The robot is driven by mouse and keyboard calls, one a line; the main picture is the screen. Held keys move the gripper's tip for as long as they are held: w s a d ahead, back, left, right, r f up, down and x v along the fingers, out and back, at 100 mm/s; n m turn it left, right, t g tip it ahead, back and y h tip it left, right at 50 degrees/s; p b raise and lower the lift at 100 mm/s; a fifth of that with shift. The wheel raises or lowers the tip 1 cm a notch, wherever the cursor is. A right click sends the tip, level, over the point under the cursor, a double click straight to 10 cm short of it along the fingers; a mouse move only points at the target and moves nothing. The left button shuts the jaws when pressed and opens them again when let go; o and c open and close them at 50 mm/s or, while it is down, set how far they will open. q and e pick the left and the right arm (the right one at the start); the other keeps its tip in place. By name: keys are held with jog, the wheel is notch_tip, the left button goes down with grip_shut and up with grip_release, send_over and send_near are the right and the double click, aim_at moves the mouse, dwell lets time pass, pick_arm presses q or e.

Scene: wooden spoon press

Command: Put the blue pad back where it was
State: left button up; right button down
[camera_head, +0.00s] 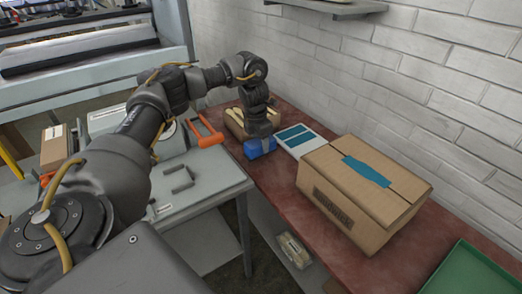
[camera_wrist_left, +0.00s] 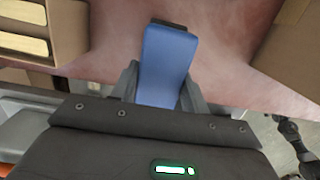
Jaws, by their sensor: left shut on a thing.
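The blue pad (camera_head: 260,147) is held at the end of my left arm, over the near edge of the red-brown bench top. My left gripper (camera_head: 257,138) is shut on it; the fingertips are mostly hidden by the pad and the wrist. In the left wrist view, the blue pad (camera_wrist_left: 166,62) stands out between the two grey fingers of my left gripper (camera_wrist_left: 160,85), with the red-brown surface behind it. I cannot tell whether the pad touches the surface. My right gripper is not in view.
A taped cardboard box (camera_head: 345,212) stands right of the pad. A white tray with blue strips (camera_head: 299,145) lies between them. An open cardboard box (camera_head: 235,121) with light wooden pieces is behind the gripper. A green tray (camera_head: 470,272) is at the lower right. A brick wall (camera_head: 400,70) bounds the bench.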

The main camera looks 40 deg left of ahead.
aim_at(261, 149)
pick_arm(q)
jog(key=shift+w+f, duration=0.15)
jog(key=shift+f, duration=0.05)
notch_tip(261, 149, down, 2)
jog(key=shift+f, duration=0.1)
jog(key=shift+a+f, duration=0.1)
jog(key=shift+f, duration=0.3)
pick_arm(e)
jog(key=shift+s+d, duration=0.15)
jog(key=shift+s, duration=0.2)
pick_arm(q)
jog(key=shift+f, duration=0.15)
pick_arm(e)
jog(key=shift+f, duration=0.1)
pick_arm(q)
jog(key=o, duration=0.9)
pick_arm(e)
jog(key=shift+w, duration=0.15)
